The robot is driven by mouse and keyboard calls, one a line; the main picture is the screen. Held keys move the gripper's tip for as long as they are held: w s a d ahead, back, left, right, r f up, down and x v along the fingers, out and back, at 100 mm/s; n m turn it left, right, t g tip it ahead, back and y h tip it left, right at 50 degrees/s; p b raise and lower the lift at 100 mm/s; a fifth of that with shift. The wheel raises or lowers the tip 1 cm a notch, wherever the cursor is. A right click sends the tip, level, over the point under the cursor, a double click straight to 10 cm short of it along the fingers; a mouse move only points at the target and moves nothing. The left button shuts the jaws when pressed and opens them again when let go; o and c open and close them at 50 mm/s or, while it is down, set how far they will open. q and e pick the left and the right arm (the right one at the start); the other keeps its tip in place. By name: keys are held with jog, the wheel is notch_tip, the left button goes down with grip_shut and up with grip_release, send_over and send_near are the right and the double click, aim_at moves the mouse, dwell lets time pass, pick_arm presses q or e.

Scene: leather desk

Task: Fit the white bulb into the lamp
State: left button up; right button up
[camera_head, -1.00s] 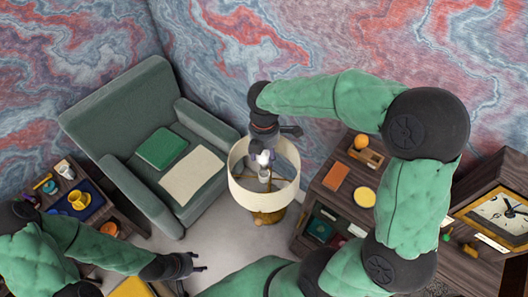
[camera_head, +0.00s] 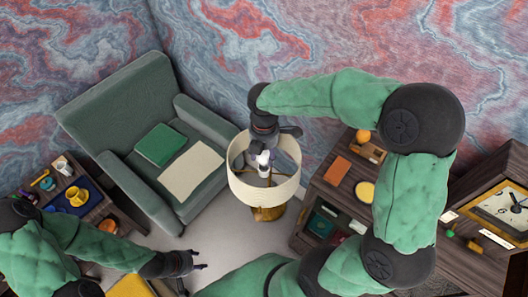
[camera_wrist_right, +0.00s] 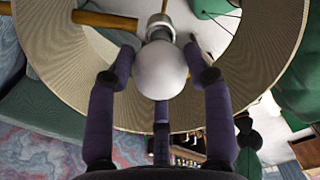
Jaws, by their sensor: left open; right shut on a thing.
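The lamp has a cream drum shade (camera_head: 265,190) with an open top and a golden base (camera_head: 268,213) below it. My right gripper (camera_head: 263,158) points down into the top of the shade. In the right wrist view my right gripper (camera_wrist_right: 160,62) is shut on the white bulb (camera_wrist_right: 160,72), its fingers on both sides of the globe. The bulb's neck is at a pale metallic socket (camera_wrist_right: 160,25) inside the shade (camera_wrist_right: 75,60); I cannot tell whether it is seated. My left gripper (camera_head: 199,259) is open and empty, low at the left, far from the lamp.
A dark shelf unit (camera_head: 317,185) stands close at the right. Pale floor (camera_head: 215,228) is free before the lamp.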

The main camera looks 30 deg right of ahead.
jog(key=shift+f+b, duration=0.5)
jog(key=shift+f, duration=0.4)
jog(key=shift+f, duration=0.15)
jog(key=o, duration=1.2)
jog(key=shift+r+p, duration=3.55)
jog(key=shift+r, duration=1)
jog(key=shift+f, duration=0.1)
